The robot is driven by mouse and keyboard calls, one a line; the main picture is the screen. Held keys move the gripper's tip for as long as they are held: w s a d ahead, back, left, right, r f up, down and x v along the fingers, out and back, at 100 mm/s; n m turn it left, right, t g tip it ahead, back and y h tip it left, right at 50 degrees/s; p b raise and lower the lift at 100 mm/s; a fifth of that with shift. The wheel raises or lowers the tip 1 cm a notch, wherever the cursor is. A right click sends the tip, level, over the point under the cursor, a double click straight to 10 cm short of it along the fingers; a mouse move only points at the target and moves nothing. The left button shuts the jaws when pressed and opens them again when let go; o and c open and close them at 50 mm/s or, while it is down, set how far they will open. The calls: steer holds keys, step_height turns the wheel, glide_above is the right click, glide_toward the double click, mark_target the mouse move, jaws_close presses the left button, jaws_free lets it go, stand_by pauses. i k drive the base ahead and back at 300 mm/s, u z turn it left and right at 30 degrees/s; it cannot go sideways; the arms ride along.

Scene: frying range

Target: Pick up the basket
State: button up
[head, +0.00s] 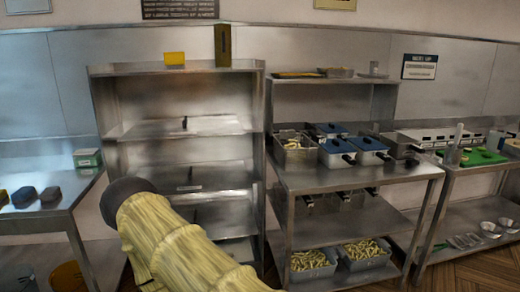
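A grey metal container (296,157), which looks like a fry basket, stands at the left end of the middle steel counter with pale fries in it. Beside it are several blue-topped containers (369,145) with dark handles. I cannot tell for sure which of these is the task's basket. Part of my arm, in a yellowish sleeve with a dark round end, fills the lower left. My gripper's fingers do not show.
Two bins of fries (313,273) sit on the counter's lower shelf. A tall steel shelf rack (257,100) stands left of the counter. A side table (35,215) holds dark blocks and a green box (88,158). A green board (482,157) lies on the right counter.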

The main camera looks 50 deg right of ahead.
mark_target(294, 151)
steer(key=z, duration=0.05)
steer(key=i, duration=0.7)
steer(key=z, duration=0.85)
steer(key=i, duration=0.55)
steer(key=z, duration=0.6)
